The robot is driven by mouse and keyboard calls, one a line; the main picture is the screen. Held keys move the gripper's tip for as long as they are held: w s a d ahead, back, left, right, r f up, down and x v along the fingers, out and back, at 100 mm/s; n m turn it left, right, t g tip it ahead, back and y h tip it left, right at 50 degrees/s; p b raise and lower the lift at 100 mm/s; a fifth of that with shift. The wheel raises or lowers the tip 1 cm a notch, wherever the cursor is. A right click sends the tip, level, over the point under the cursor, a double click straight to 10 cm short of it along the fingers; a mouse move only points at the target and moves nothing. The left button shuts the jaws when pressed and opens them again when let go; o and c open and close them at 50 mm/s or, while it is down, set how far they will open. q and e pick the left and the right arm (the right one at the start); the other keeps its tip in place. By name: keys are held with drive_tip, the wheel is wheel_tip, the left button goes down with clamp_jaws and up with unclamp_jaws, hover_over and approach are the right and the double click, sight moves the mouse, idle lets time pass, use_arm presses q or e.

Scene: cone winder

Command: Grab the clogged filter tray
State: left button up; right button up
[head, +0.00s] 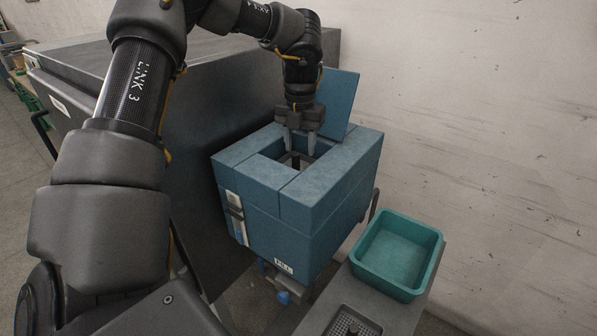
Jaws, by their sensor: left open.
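My left gripper (299,143) points down into the square opening on top of a blue box-shaped unit (330,205). Its two fingers are apart, one at each side of a dark part (295,160) inside the opening. I cannot tell whether the fingers touch that part. The dark part may be the clogged filter tray, but most of it is hidden in the opening. My right gripper does not show.
A blue lid (339,100) stands raised behind the opening. An empty teal bin (399,252) sits on a grey bench to the right, with a dark grated tray (352,322) in front of it. A large grey cabinet (205,150) stands at the left, a wall behind.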

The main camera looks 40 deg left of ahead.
sight(296, 154)
use_arm(q)
drive_tip(key=shift+f, duration=0.1)
drive_tip(key=shift+s, duration=0.65)
wheel_tip(296, 154, down, 5)
drive_tip(key=p, duration=0.2)
drive_tip(key=shift+a+r+p, duration=0.1)
drive_tip(key=shift+r+p, duration=0.1)
drive_tip(key=shift+p, duration=0.1)
drive_tip(key=shift+f, duration=0.15)
clamp_jaws()
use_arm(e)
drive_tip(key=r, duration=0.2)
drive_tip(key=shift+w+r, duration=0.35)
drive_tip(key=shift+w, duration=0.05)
